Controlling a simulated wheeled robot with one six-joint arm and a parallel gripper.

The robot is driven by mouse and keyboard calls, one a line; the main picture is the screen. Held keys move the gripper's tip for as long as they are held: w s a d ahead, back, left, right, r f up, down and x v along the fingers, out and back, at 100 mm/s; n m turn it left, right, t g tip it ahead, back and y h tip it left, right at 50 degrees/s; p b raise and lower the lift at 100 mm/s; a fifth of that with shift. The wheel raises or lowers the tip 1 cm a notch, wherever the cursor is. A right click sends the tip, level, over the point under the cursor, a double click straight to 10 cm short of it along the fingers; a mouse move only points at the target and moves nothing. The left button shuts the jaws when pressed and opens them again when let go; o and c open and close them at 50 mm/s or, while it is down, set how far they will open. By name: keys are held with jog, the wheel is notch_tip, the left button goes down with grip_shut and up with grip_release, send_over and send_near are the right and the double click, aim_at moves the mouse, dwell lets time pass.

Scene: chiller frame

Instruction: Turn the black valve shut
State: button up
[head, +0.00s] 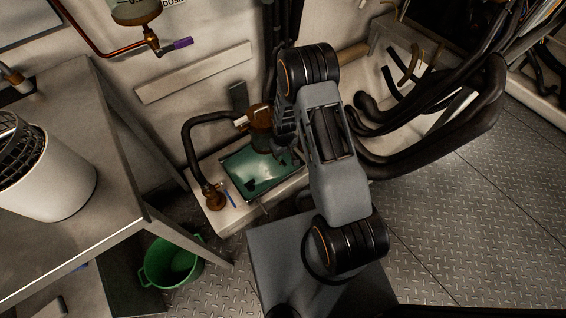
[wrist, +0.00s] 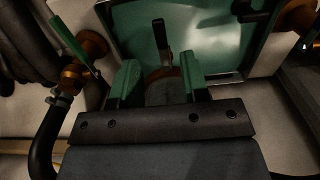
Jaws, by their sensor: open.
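In the wrist view, a black valve lever (wrist: 161,36) stands up in front of my gripper (wrist: 158,66). Its lower end lies between the two green fingers, over a round brownish valve body (wrist: 164,80) that is partly hidden. The fingers are apart, one on each side; I cannot tell whether either touches it. In the head view, a dark lever (head: 238,96) shows beside a brass fitting (head: 261,116), left of my arm. I cannot tell for certain that it is the same lever. My gripper is mostly hidden by my arm there.
A green-lever valve (wrist: 74,46) is at left in the wrist view, with another black handle (wrist: 251,12) at upper right. A green panel (head: 262,172) lies below the fitting. Thick black hoses (head: 430,150) crowd the right. A steel table (head: 110,190) and green bucket (head: 170,263) are left.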

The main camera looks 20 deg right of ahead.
aim_at(283, 162)
jog(key=shift+f+b, duration=0.8)
jog(key=shift+f, duration=2.2)
grip_shut()
